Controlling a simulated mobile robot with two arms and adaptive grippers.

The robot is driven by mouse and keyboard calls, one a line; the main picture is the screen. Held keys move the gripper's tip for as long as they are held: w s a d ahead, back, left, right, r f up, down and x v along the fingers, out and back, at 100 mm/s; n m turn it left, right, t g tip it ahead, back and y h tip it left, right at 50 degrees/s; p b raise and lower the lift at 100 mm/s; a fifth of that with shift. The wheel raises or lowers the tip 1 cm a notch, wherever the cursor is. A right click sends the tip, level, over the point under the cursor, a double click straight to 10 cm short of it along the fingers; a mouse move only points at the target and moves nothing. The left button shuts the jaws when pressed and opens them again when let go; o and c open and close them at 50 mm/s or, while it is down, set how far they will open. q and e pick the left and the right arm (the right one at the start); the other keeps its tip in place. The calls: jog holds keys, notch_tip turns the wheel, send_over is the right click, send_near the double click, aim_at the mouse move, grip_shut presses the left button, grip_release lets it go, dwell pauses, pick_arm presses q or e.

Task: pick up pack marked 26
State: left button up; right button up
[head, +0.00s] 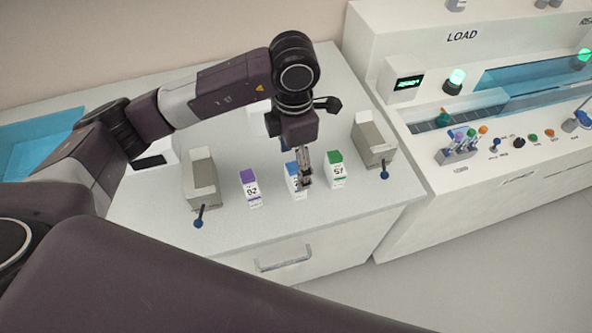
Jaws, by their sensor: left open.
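Three small white packs stand in a row on the grey bench top. The left pack (250,189) has a purple top and a small number that looks like 26, though the print is hard to read. The middle pack (292,184) has a blue band, and its number is mostly hidden by my left gripper. The right pack (337,170) has a green top and a different number, too small to be sure of. My left gripper (305,180) is open and points down at the middle pack, right of the purple one. I cannot tell whether it touches the blue-banded pack.
Grey boxes (200,181) and (373,140) stand either side of the packs, with blue-knobbed levers (199,219) and (385,174) in front. The white LOAD machine (420,200) with a tube rack (461,148) is at right. The bench front is clear.

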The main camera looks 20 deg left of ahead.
aim_at(296, 175)
pick_arm(q)
jog(key=shift+f, duration=0.7)
notch_tip(296, 175, down, 5)
jog(key=shift+d+f+p, duration=0.1)
jog(key=shift+f+p, duration=0.05)
jog(key=shift+p, duration=1)
jog(key=shift+f, duration=0.45)
jog(key=c, duration=1.3)
pick_arm(e)
jog(key=shift+a+r, duration=0.25)
jog(key=shift+r, duration=1)
